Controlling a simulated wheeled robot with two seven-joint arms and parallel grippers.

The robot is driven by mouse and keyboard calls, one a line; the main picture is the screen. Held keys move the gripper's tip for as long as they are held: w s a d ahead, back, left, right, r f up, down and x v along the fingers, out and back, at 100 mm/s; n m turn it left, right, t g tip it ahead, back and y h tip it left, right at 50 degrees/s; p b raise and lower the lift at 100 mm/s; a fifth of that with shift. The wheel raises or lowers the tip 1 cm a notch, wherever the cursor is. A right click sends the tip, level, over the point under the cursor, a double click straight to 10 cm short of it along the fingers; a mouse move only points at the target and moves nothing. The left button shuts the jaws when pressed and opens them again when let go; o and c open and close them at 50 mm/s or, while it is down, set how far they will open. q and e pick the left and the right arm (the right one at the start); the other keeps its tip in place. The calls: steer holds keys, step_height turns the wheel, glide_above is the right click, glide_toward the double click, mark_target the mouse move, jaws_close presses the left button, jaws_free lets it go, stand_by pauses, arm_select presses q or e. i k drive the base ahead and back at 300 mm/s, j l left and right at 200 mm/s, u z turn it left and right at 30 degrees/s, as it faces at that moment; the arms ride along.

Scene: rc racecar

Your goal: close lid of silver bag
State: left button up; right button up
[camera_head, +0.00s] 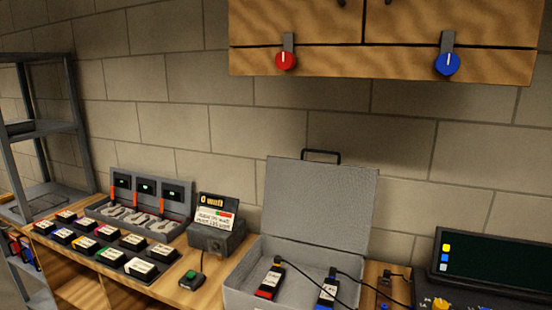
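The silver bag (243,287) is a grey hard case on the wooden bench, right of centre, cut off by the bottom edge of the view. Its lid (318,205) stands open and upright at the back, near the wall, with a dark handle (321,155) on its top edge. Inside lie a black and red battery pack (270,283) and a black and blue battery pack (328,291), with dark cables running off to the right. Neither of my grippers is in view.
A grey box with a small display (216,228) and a small black device with a green button (190,280) stand left of the case. Further left are trays of labelled packs (105,240). A dark console (490,265) is at the right. A wooden cabinet (385,60) hangs above.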

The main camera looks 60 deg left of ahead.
mark_target(331, 206)
steer(key=u, duration=1.6)
